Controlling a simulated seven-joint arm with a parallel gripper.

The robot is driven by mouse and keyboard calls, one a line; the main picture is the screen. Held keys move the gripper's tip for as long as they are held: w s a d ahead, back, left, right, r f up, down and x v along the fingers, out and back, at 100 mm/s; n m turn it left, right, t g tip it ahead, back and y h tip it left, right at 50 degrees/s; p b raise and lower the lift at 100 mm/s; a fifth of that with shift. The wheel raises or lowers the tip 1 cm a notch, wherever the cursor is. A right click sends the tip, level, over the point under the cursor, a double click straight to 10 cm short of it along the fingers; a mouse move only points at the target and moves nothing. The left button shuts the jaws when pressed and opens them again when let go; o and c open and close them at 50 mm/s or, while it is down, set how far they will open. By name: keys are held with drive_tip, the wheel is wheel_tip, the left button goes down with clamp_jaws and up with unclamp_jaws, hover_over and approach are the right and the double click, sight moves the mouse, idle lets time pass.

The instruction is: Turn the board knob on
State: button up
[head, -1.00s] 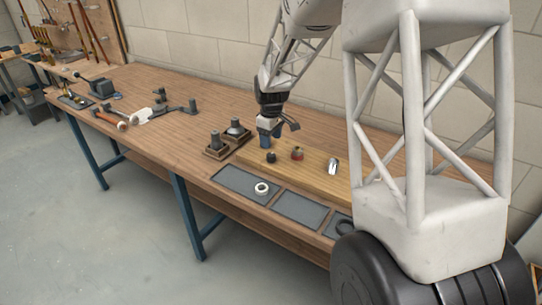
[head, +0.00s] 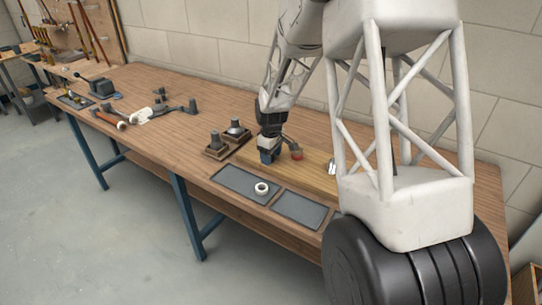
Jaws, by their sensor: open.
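The light wooden board (head: 309,175) lies on the bench. My gripper (head: 269,158) points down at the board's left part, and its jaws are open. The small dark knob on that part of the board is hidden behind the gripper, so I cannot tell whether the jaws are around it or touch it. A red fitting (head: 297,155) stands on the board just right of my gripper. A shiny metal piece (head: 332,168) shows farther right, partly hidden by my arm.
Two dark fittings on square bases (head: 216,151) stand left of the board. A white ring (head: 262,188) lies on a grey mat (head: 234,179) in front, beside a second, bare mat (head: 299,210). Tools (head: 160,112) lie farther left on the bench.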

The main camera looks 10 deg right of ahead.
drive_tip(key=shift+f, duration=0.2)
drive_tip(key=c, duration=0.9)
